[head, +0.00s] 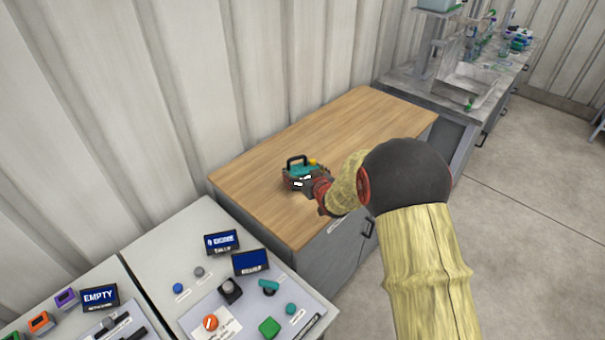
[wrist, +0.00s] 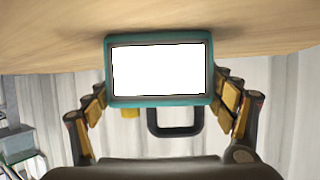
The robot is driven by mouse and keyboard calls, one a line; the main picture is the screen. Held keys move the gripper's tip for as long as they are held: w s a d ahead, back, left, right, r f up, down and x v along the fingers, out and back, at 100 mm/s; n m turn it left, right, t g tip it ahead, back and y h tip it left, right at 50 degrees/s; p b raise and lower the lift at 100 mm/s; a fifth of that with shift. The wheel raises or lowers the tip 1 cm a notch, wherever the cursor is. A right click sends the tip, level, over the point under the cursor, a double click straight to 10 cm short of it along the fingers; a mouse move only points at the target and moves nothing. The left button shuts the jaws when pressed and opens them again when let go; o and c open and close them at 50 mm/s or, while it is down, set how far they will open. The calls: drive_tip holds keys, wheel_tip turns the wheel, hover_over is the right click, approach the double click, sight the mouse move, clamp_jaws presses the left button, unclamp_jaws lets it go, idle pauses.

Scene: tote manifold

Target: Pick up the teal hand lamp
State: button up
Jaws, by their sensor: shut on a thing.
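The teal hand lamp (head: 298,171) is at the wooden worktop's front half in the head view, with a black handle on top and a small yellow part beside it. In the wrist view the lamp (wrist: 109,72) shows a bright white face in a teal frame, with its black handle below in the picture. My gripper (head: 303,180) is shut on the lamp, its fingers on either side of the body. The lamp appears upright. Whether its base touches the worktop cannot be told.
The wooden worktop (head: 350,125) is otherwise clear, with a corrugated wall behind it. A grey panel table (head: 180,235) with knobs, buttons and small displays stands at front left. A sink counter (head: 420,95) with bottles is at the back right.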

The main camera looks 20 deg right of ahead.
sight(303, 167)
drive_tip(key=shift+r, duration=0.55)
wheel_tip(303, 167, up, 2)
drive_tip(key=shift+r+p, duration=0.2)
drive_tip(key=shift+p, duration=0.55)
drive_tip(key=s+d+r+p, duration=0.5)
drive_tip(key=s+r, duration=0.4)
drive_tip(key=s, duration=0.3)
drive_tip(key=shift+s+d+r, duration=0.3)
drive_tip(key=shift+s+d, duration=0.05)
drive_tip(key=shift+d, duration=0.1)
